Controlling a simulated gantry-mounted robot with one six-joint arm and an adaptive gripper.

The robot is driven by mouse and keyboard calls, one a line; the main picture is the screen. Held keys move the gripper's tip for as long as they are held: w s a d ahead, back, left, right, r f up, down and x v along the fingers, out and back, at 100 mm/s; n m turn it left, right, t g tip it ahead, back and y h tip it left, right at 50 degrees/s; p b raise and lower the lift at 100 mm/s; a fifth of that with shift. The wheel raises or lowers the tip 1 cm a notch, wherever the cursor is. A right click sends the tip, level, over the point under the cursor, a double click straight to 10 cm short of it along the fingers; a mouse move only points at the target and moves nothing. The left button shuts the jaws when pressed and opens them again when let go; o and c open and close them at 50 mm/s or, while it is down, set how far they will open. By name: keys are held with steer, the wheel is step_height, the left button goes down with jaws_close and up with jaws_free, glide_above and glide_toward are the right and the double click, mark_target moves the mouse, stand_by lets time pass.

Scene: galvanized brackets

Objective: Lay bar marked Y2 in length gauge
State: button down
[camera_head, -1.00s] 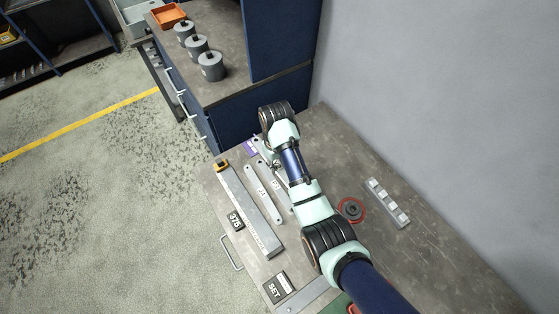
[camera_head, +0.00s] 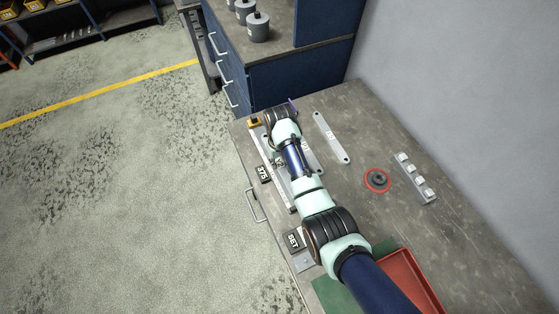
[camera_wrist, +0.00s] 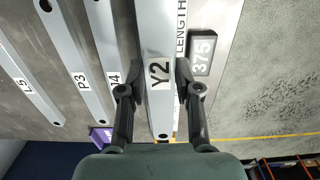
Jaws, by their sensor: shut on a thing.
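My gripper (camera_wrist: 160,80) is shut on the grey bar marked Y2 (camera_wrist: 159,38), with one finger on each side of it. The bar's near end has a hole. The length gauge (camera_head: 283,192) is a long pale strip by the table's left edge, with a yellow-orange end piece (camera_head: 254,122). In the wrist view, the bar runs along the gauge and covers much of it, beside the LENGTH label (camera_wrist: 181,28). I cannot tell whether the bar touches the gauge. In the head view my arm hides the gripper.
A 375 sign (camera_wrist: 203,54) stands beside the gauge, and a SET plate (camera_head: 294,240) lies near its end. Bars marked L5 (camera_wrist: 35,62), P3 (camera_wrist: 72,50) and one partly hidden (camera_wrist: 103,40) lie alongside. A red ring (camera_head: 376,181) and a pegged block (camera_head: 414,178) lie right.

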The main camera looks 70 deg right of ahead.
steer(key=shift+f+b, duration=1.4)
steer(key=shift+f, duration=0.15)
steer(key=shift+f+b, duration=0.6)
steer(key=shift+f, duration=0.55)
steer(key=c, duration=0.7)
jaws_free()
step_height(320, 180, up, 8)
steer(key=shift+f, duration=0.2)
